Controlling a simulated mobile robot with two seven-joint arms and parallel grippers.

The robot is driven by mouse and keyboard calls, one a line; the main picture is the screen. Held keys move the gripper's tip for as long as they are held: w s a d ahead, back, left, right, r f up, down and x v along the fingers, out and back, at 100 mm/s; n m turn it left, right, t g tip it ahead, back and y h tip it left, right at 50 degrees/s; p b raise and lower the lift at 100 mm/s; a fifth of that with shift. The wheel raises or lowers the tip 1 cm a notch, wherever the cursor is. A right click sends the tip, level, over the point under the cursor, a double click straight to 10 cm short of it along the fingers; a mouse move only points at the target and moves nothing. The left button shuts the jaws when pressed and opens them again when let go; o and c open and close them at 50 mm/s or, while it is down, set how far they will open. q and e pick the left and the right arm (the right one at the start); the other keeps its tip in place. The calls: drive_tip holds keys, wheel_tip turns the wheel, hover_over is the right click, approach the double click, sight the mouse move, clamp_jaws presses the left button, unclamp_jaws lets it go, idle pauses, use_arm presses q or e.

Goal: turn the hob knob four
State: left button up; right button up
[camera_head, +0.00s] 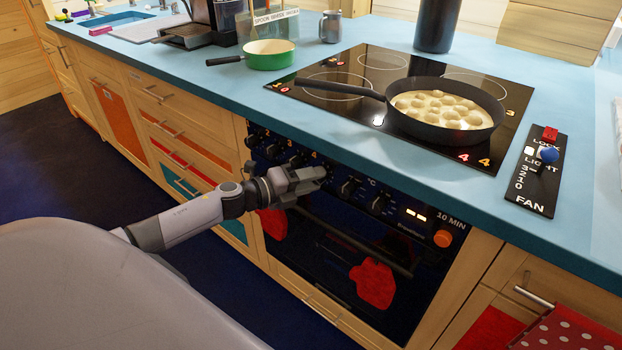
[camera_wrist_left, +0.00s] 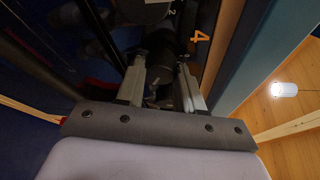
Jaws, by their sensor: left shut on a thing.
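The hob knob four (camera_wrist_left: 160,50) is a dark knob on the black oven panel, beside an orange figure 4 (camera_wrist_left: 200,36) in the left wrist view. My left gripper (camera_head: 318,176) reaches the panel just below the figure 4 in the head view and covers most of the knob there. In the wrist view its two fingers (camera_wrist_left: 162,88) are closed on either side of the knob. The knob's pointer is hidden. My right gripper is not in view.
A black pan (camera_head: 400,130) of pale food sits on the hob, its handle pointing left. More knobs (camera_head: 350,187) and an orange button (camera_head: 443,238) lie along the panel. A green pan (camera_head: 268,56) and fan panel (camera_head: 533,180) are on the blue worktop.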

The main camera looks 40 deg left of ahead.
use_arm(q)
drive_tip(key=o, duration=1)
drive_tip(key=shift+o, duration=0.2)
drive_tip(key=shift+s, duration=0.1)
drive_tip(key=v, duration=0.7)
drive_tip(key=shift+d, duration=0.1)
drive_tip(key=s+d+f+n+g+y+p, duration=0.2)
drive_tip(key=s+d+f+n+p, duration=0.2)
drive_tip(key=s+d+n, duration=0.4)
drive_tip(key=s+d+f+n+g+y+p, duration=0.2)
drive_tip(key=s+d+f+n+p, duration=0.2)
drive_tip(key=s+d+n, duration=0.5)
drive_tip(key=s+n, duration=0.2)
drive_tip(key=n, duration=0.4)
drive_tip(key=shift+s+d+f+n+y, duration=0.2)
drive_tip(key=shift+s+f+n+y, duration=0.1)
drive_tip(key=shift+s+n+y, duration=0.1)
